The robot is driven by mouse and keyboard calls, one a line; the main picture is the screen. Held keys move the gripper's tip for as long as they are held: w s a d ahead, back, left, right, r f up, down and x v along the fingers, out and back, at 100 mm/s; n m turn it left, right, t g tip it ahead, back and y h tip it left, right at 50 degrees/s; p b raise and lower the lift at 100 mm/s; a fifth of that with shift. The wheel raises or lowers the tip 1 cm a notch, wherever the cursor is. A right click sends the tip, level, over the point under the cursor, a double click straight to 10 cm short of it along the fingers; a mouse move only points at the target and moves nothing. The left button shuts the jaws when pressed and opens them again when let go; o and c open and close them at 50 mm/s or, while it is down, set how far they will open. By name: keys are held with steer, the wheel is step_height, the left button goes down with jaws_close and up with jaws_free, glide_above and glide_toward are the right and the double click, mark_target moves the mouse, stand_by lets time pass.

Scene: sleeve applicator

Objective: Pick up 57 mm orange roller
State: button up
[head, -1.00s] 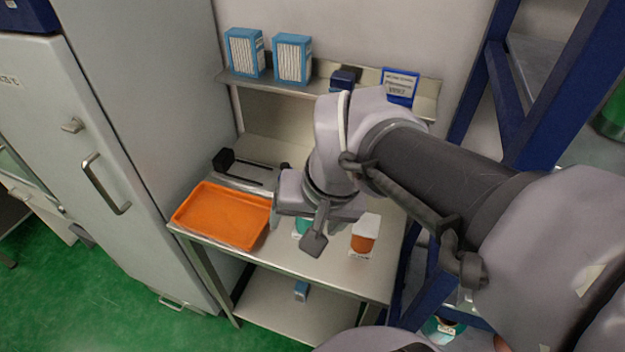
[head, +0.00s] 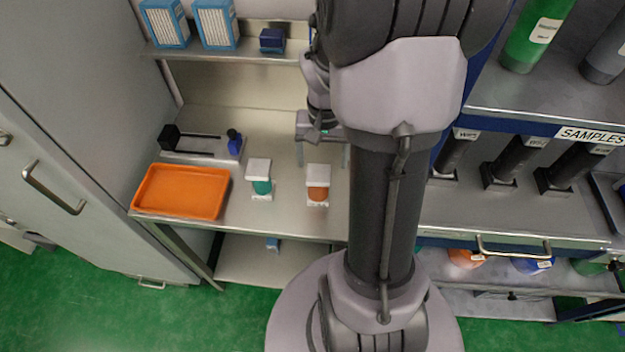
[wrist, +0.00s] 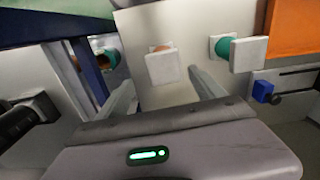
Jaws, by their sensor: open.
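An orange roller (head: 318,193) stands on the worktable (head: 285,219), on a small white label, with a white block on top. In the wrist view only a little of its orange (wrist: 162,48) shows past the white block (wrist: 162,69). I cannot read its size. My gripper (head: 322,158) is open and empty, beyond and apart from the roller in the head view, and partly hidden by my arm. In the wrist view, the open fingers (wrist: 164,84) lie on either side of the block's near end, with no contact visible.
A teal roller (head: 262,187) with a white block stands to the left. An orange tray (head: 181,191) and a black fixture with a blue part (head: 234,142) are further left. A samples shelf (head: 560,220) with dark cylinders stands right. A shelf (head: 215,53) holding boxes is above.

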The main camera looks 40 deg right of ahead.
mark_target(318, 181)
steer(key=f+b, duration=0.1)
steer(key=f, duration=0.2)
steer(key=f+b, duration=0.1)
steer(key=f, duration=0.2)
steer(key=f+b, duration=0.1)
steer(key=f, duration=0.2)
steer(key=shift+w+a+f, duration=0.2)
steer(key=shift+a, duration=0.2)
steer(key=shift+r, duration=0.1)
jaws_close()
